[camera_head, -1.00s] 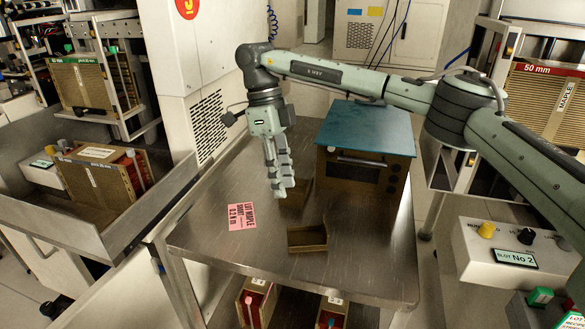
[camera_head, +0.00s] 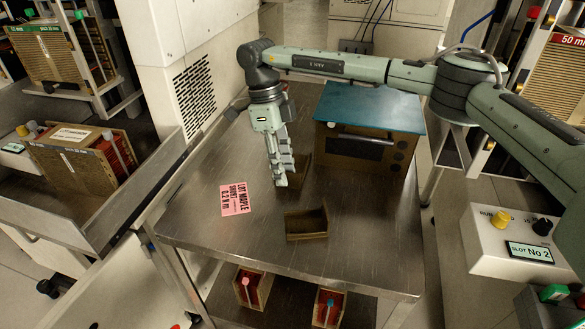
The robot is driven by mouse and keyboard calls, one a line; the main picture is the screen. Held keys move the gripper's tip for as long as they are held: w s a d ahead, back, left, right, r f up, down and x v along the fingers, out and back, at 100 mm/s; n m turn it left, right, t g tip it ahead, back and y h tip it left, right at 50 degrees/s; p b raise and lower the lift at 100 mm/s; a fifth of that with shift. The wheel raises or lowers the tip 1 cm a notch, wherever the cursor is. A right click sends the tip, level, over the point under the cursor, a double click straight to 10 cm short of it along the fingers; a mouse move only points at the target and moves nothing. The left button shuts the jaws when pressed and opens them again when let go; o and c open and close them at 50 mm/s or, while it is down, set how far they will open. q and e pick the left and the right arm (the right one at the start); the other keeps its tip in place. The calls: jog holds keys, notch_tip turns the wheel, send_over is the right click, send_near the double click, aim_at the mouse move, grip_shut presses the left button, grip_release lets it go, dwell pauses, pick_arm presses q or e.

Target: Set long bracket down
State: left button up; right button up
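Two brown angled brackets are on the steel table (camera_head: 365,240). One bracket (camera_head: 306,224) lies on the bare top toward the front middle, clear of the gripper. The other bracket (camera_head: 303,170) stands just right of my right gripper's fingers, in front of the teal-topped box, and is partly hidden by them. I cannot tell which is the long one. My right gripper (camera_head: 280,182) points down with its fingertips low over the table. The fingers show edge-on, so whether they are closed on the rear bracket cannot be told. My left gripper is not in view.
A brown oven-like box with a teal top (camera_head: 370,108) stands at the table's back right. A pink label (camera_head: 234,198) lies left of the front bracket. Small bins (camera_head: 252,287) sit below the table. The table's front right is clear.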

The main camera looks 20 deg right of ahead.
jog(key=shift+f, duration=0.2)
grip_shut()
dwell(0.4)
